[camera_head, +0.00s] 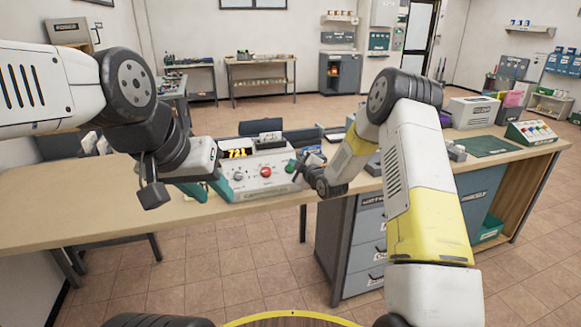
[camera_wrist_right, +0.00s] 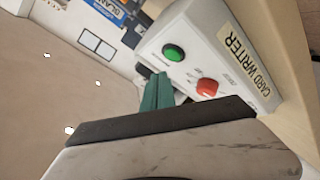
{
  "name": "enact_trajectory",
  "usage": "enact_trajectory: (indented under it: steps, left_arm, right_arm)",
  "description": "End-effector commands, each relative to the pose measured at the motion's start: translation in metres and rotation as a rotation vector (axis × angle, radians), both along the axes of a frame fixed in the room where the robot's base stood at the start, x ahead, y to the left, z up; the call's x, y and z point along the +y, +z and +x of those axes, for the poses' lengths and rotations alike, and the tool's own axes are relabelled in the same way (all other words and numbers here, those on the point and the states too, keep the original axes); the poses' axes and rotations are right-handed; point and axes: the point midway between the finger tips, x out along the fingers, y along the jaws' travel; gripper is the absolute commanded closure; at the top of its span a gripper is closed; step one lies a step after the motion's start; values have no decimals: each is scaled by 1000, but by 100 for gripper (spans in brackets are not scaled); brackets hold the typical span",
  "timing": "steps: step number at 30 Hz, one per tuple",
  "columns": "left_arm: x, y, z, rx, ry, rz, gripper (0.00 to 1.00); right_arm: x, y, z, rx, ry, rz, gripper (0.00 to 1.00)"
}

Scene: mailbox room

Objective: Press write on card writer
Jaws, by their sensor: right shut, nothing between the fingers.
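The card writer (camera_head: 262,184) is a pale box with a sloped front on the desk. A red button (camera_head: 266,172) sits mid-panel, with a dark knob (camera_head: 238,176) to its left and a green button (camera_head: 291,165) to its right. In the right wrist view the green button (camera_wrist_right: 173,52) and red button (camera_wrist_right: 207,87) show near the "CARD WRITER" label (camera_wrist_right: 250,62). My right gripper (camera_wrist_right: 157,90) is shut and empty, its teal fingers close to the green button; contact cannot be told. My left gripper (camera_head: 211,189) has its teal fingers apart, beside the writer's left end.
The wooden desk (camera_head: 100,210) is bare on the left. To the right are a dark green mat (camera_head: 487,146), a box with coloured buttons (camera_head: 531,132) and a white box (camera_head: 473,112). Grey drawers (camera_head: 367,240) stand under the desk.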

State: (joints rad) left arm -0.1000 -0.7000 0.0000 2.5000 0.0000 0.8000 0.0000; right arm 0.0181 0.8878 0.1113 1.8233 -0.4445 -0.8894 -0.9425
Motion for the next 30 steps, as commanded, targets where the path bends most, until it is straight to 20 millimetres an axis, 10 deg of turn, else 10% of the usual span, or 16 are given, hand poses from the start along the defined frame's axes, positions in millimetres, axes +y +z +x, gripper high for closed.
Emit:
enact_trajectory:
  steps: [30]
  left_arm:
    - [0, 0, 0, 0, 0, 0, 64]
  right_arm:
    - [3, -13, 8, 0, 0, 0, 100]
